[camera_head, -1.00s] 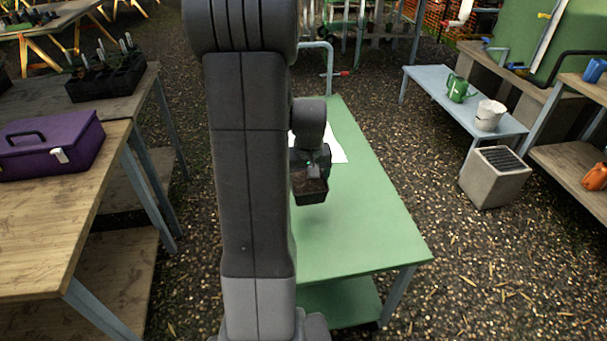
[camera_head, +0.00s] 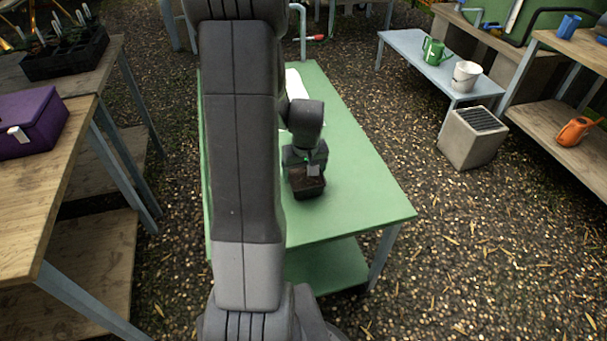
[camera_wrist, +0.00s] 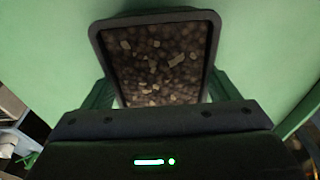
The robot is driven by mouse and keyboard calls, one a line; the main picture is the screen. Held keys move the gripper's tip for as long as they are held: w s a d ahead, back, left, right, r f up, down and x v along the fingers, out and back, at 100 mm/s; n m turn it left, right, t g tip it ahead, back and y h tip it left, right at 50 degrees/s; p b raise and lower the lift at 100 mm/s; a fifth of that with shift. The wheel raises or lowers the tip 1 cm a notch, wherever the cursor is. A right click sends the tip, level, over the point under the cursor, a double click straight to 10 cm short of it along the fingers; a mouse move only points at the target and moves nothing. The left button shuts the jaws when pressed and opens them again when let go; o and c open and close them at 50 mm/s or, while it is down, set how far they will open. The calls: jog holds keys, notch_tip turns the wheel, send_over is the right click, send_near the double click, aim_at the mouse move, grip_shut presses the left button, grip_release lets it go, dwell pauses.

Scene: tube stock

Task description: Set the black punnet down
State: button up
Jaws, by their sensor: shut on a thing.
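The black punnet (camera_head: 308,188) is filled with brown, soil-like material with small pale pieces. In the wrist view the punnet (camera_wrist: 158,60) lies between the two fingers of my gripper (camera_wrist: 160,92). My gripper (camera_head: 305,165) is shut on it, over the green table (camera_head: 352,190). The punnet looks level and very low over the tabletop; whether its base touches the table I cannot tell. My arm hides part of the table's left side.
A white sheet (camera_head: 292,85) lies on the far part of the table, partly behind my arm. The tabletop right of the punnet is clear. A wooden bench (camera_head: 45,190) with a purple toolbox (camera_head: 35,120) stands left.

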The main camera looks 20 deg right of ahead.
aim_at(306, 176)
jog(key=shift+f, duration=0.45)
jog(key=shift+f, duration=0.2)
jog(key=o, duration=1.1)
jog(key=shift+c, duration=0.2)
jog(key=shift+r, duration=0.1)
notch_tip(306, 176, up, 12)
jog(key=s+p, duration=0.1)
jog(key=shift+s+p, duration=0.3)
jog(key=shift+s, duration=0.1)
